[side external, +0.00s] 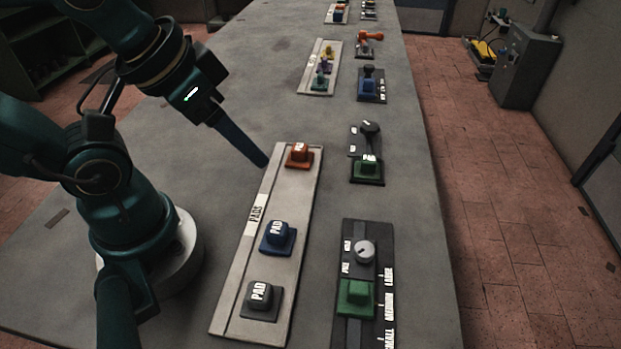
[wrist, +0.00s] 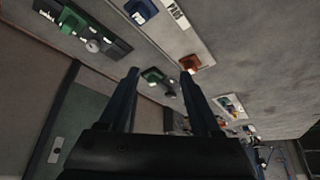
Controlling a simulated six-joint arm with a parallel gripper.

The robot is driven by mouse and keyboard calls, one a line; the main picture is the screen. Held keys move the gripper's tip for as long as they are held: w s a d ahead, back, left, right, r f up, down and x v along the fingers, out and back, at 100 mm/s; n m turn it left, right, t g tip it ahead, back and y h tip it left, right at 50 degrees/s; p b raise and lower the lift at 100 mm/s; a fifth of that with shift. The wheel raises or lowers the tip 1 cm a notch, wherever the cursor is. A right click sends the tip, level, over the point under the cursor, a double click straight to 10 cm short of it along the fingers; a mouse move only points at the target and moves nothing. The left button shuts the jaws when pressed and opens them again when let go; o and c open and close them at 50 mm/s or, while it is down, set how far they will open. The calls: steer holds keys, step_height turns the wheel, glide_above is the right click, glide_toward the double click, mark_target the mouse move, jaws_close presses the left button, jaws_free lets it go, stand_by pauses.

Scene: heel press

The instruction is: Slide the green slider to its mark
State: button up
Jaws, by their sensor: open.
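The green slider (side external: 356,297) is a block on a dark panel (side external: 352,232) at the front right of the bench in the side view. White labels SMALL, MEDIUM and LARGE (side external: 389,277) run along its right side. The block is closest to MEDIUM; I cannot tell which label is its mark. It also shows at the upper left of the wrist view (wrist: 73,22). My gripper (side external: 265,163) is open and empty, above the light pad board near its orange pad, well behind and left of the slider. Its two fingers are spread in the wrist view (wrist: 160,74).
A light board (side external: 229,290) holds orange (side external: 299,155), blue (side external: 278,237) and dark (side external: 261,298) pads, left of the slider panel. A grey knob (side external: 364,251) stands just behind the slider. Another panel (side external: 366,181) has a green pad and a dark lever. More panels stand farther back.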

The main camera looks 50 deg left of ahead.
steer(key=shift+r, duration=0.1)
steer(key=shift+c, duration=0.6)
